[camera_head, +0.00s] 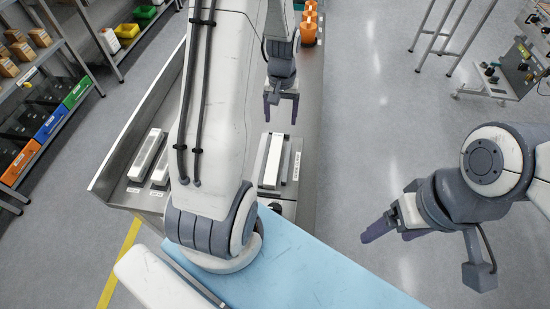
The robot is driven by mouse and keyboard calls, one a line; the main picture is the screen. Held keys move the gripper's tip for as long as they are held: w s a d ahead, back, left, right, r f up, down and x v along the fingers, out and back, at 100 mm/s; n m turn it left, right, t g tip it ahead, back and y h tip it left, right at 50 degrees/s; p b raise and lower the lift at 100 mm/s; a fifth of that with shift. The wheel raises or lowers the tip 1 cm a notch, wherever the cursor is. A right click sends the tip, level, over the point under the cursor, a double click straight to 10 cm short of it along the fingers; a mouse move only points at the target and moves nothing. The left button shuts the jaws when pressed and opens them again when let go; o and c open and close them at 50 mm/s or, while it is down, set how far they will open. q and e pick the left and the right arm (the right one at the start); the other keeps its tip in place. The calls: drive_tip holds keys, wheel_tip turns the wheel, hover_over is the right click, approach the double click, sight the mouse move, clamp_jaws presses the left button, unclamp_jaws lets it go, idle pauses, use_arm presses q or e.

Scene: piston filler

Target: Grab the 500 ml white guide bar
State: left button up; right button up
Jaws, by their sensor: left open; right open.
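A long white bar (273,160) lies on a metal plate on the steel bench (308,110), right of my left arm. Two more white bars lie on the bench left of that arm: one (147,155) further out and one (161,170) partly hidden by the arm. Small labels sit by the bars, but they are too small to read, so I cannot tell which is the 500 ml one. My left gripper (280,120) is open and empty, just beyond the far end of the right-hand bar. My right gripper (384,238) is open and empty over the floor on the right.
Orange parts (308,27) stand at the bench's far end. A light-blue surface (310,265) is in front. Shelves with boxes and coloured bins (48,125) stand at the left. A metal frame (447,40) and equipment (515,65) stand at the far right. The floor (385,100) between is clear.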

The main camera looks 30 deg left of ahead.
sight(278, 133)
use_arm(q)
drive_tip(key=f, duration=0.1)
drive_tip(key=f+p, duration=0.1)
drive_tip(key=f, duration=0.2)
drive_tip(key=shift+s+a+f, duration=0.1)
drive_tip(key=shift+s+f, duration=0.25)
drive_tip(key=shift+f, duration=0.55)
clamp_jaws()
